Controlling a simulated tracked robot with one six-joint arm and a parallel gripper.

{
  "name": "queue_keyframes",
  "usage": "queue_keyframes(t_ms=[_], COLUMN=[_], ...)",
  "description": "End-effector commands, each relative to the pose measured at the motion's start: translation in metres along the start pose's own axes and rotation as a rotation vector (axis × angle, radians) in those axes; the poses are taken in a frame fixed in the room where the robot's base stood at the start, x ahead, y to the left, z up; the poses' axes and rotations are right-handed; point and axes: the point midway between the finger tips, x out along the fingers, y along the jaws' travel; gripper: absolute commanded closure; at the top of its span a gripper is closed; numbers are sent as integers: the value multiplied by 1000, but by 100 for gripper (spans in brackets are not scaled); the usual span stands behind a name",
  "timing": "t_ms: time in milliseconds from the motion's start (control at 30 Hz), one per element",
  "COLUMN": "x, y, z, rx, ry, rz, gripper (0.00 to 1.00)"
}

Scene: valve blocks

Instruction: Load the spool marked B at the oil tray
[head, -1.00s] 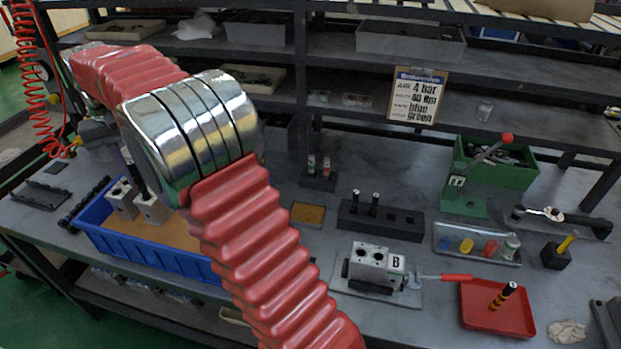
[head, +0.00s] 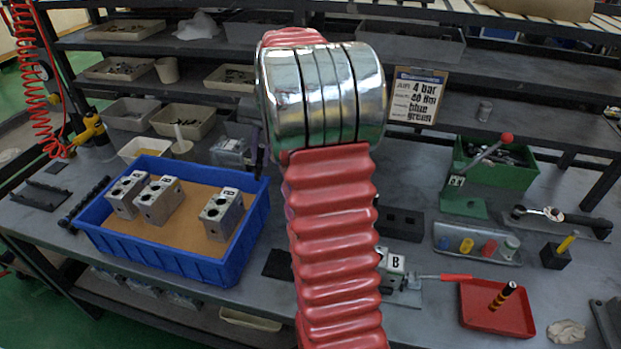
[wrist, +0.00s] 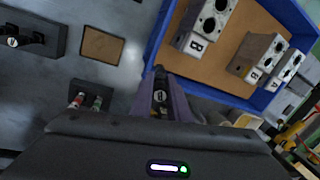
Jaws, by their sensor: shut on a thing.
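My gripper (wrist: 163,88) shows in the wrist view with its two purple fingers shut on a small dark part with a pale marked end, seemingly a spool (wrist: 159,97); I cannot read its mark surely. The black spool rack (head: 404,222) is partly hidden; the wrist view shows spool ends in a black rack (wrist: 45,22).
A blue bin (head: 172,258) with three valve blocks (head: 222,214) stands at left; it shows in the wrist view too. A tray of coloured pieces (head: 477,243), a green lever press (head: 465,200) and a red-handled tool (head: 445,277) are at right.

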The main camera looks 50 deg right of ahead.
Motion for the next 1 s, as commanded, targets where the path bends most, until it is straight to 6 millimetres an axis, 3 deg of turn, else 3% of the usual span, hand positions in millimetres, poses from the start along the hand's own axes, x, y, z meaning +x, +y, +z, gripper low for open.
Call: queue_keyframes(t_ms=[100, 500, 667, 1000], x=[2, 28, 32, 33], y=[34, 133, 148, 149], z=[-2, 9, 13, 13], rx=[65, 256, 287, 288], ry=[11, 68, 83, 83], rz=[-27, -135, -150, -151], gripper=[100, 100, 100, 100])
